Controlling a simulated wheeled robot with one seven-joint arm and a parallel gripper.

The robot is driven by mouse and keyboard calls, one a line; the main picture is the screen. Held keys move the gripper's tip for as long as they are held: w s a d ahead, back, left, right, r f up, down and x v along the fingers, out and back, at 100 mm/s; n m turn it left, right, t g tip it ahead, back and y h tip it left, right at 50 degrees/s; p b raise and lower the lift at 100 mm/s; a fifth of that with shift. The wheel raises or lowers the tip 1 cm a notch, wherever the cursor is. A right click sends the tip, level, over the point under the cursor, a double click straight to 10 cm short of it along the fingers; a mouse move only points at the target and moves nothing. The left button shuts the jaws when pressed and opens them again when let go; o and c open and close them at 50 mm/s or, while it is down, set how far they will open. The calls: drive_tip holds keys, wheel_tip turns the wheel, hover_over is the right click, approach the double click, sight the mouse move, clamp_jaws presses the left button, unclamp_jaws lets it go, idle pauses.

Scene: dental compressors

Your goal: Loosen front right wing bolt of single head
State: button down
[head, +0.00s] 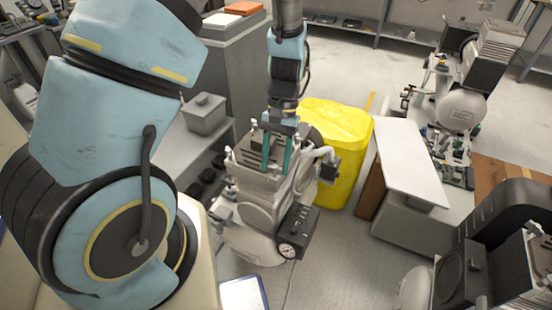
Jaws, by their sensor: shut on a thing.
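The single head compressor (248,212) stands in the middle of the head view, with a grey ribbed head on top and a round gauge (288,251) at its front. My gripper (276,168) points straight down over the right part of the head. Its two teal fingers are shut on a small part at the top of the head, which I take to be the front right wing bolt; the bolt itself is too small and too covered to make out. Another pale wing bolt (229,150) shows at the head's left edge.
A yellow bin (338,140) stands close behind and right of the compressor. A white-topped grey stand (410,160) is further right. Other machines stand at the right edge.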

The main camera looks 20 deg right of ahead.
drive_tip(key=n+h, duration=0.1)
drive_tip(key=n, duration=0.2)
drive_tip(key=shift+w+r+n, duration=0.1)
drive_tip(key=shift+n, duration=0.2)
drive_tip(key=shift+a+n+g+h, duration=0.15)
drive_tip(key=shift+n+h, duration=0.3)
drive_tip(key=shift+n, duration=0.45)
drive_tip(key=shift+d+n+g+h, duration=0.15)
drive_tip(key=shift+n+h, duration=0.3)
drive_tip(key=shift+n, duration=0.45)
drive_tip(key=shift+a, duration=0.15)
drive_tip(key=c, duration=0.6)
unclamp_jaws()
drive_tip(key=v, duration=1)
drive_tip(key=shift+w+r, duration=0.2)
drive_tip(key=shift+r, duration=0.1)
